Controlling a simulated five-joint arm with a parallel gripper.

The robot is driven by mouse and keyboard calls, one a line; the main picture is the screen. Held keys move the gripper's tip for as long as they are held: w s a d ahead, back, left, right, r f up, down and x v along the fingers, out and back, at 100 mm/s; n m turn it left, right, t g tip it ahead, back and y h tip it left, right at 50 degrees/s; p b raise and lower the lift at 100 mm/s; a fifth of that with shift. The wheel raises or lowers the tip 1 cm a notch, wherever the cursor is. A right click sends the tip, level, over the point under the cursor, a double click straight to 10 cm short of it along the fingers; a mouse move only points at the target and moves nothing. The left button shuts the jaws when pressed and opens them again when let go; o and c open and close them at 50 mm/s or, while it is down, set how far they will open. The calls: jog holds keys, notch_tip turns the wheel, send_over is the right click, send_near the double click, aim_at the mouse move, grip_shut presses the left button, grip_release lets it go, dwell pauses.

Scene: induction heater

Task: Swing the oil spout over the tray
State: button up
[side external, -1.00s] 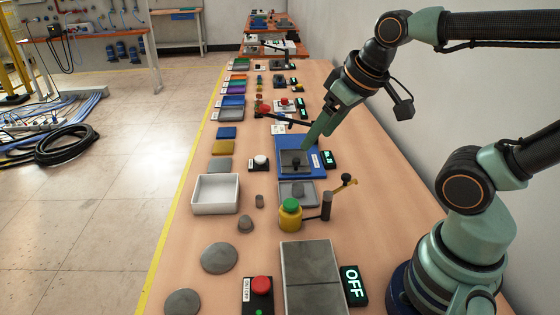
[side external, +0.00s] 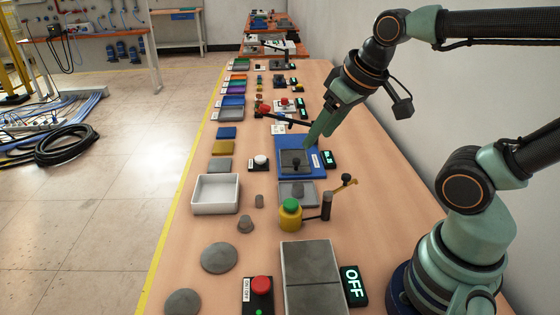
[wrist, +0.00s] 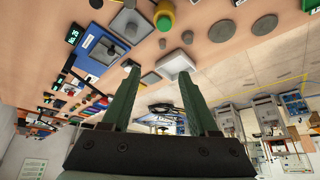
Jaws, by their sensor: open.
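The spout (side external: 340,188) looks like a thin brass arm with a dark knob, on a dark upright post, and points back and right. Its post joins a yellow can with a green cap (side external: 290,214). A shallow grey tray (side external: 312,202) holding a short grey cylinder lies just behind the can; it also shows at the top of the wrist view (wrist: 118,31). The spout's brass end is right of this tray, not above it. My gripper (side external: 311,143) is open and empty, pointing down above the rear right of a blue base, behind the spout. In the wrist view its fingers (wrist: 158,70) are apart.
A blue base (side external: 287,171) with a grey inset and dark knob lies under my gripper. An empty white tray (side external: 215,207) stands left. A grey plate (side external: 310,262), an OFF display (side external: 353,286) and a red button (side external: 261,285) are nearer. Bench is clear right of the spout.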

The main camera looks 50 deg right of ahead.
jog(key=d+f+m+g, duration=0.1)
jog(key=d+m+g, duration=0.1)
jog(key=d+m, duration=0.4)
jog(key=m+g, duration=0.3)
jog(key=m, duration=0.9)
send_near(346, 175)
notch_tip(346, 175, down, 8)
jog(key=shift+w+f, duration=0.1)
jog(key=shift+f, duration=0.15)
jog(key=shift+c, duration=0.2)
grip_shut()
jog(key=shift+r, duration=0.1)
